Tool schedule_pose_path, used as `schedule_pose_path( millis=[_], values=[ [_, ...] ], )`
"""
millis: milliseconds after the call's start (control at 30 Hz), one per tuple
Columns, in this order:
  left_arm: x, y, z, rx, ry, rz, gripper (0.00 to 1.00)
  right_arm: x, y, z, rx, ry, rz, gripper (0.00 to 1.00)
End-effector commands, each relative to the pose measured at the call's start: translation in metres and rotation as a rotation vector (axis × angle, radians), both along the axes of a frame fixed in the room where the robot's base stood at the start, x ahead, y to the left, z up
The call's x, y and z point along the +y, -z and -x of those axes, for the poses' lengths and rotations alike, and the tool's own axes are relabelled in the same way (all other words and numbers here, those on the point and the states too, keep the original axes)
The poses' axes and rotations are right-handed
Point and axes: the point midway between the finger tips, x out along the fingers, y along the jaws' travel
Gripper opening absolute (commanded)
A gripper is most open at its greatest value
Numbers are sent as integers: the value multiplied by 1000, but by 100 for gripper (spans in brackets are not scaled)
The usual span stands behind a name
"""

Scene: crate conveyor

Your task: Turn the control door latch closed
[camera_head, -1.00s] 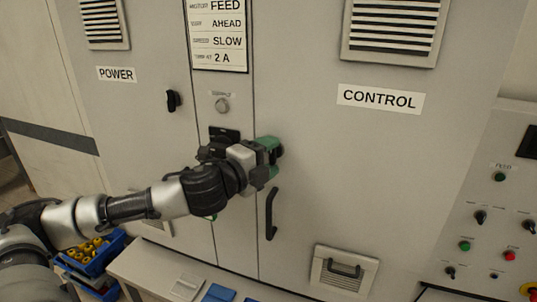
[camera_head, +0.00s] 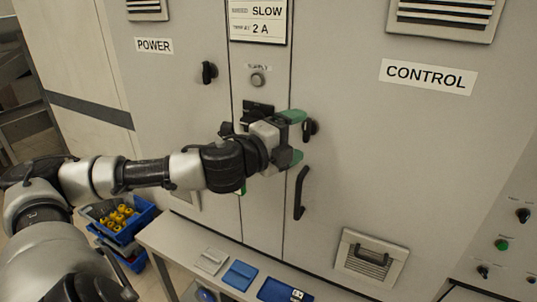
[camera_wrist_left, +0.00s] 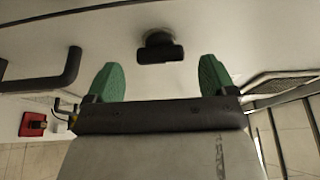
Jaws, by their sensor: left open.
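The control door latch (camera_head: 310,127) is a small black knob on the grey cabinet door, below and left of the CONTROL label (camera_head: 428,76). Its bar looks roughly upright in the head view. My left gripper (camera_head: 299,137) has green fingers, spread open and empty, just left of the latch in the head view. In the left wrist view, the latch (camera_wrist_left: 160,51) sits between and beyond the open fingertips of the gripper (camera_wrist_left: 160,72), with a visible gap and no contact. My right gripper is not in view.
A black door handle (camera_head: 300,193) is below the latch, close to my left gripper. The power door has a similar black latch (camera_head: 209,72). A ledge (camera_head: 185,245) with blue trays runs below. A vent (camera_head: 371,258) is low on the control door.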

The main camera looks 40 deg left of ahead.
Motion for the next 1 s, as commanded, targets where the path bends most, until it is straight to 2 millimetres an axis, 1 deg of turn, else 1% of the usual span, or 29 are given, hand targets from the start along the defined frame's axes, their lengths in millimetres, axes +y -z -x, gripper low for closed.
schedule_pose_path(
  millis=[33, 200, 400, 467, 600, 800, 1000],
  values=[
    [1, 7, 5, 0, 0, -10, 85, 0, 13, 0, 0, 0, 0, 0],
    [5, 5, 16, -5, -1, -9, 85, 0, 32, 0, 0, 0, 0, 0],
    [4, 6, 31, 0, 1, -9, 85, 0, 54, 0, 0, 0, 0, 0],
    [4, 2, 37, -6, 5, -9, 85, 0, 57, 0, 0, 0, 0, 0],
    [7, 2, 51, -6, 2, -8, 85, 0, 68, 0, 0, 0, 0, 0],
    [11, 1, 70, -5, 1, -6, 85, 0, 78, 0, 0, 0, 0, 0],
    [12, 1, 80, -1, 1, -2, 85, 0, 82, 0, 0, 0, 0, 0]
  ],
)
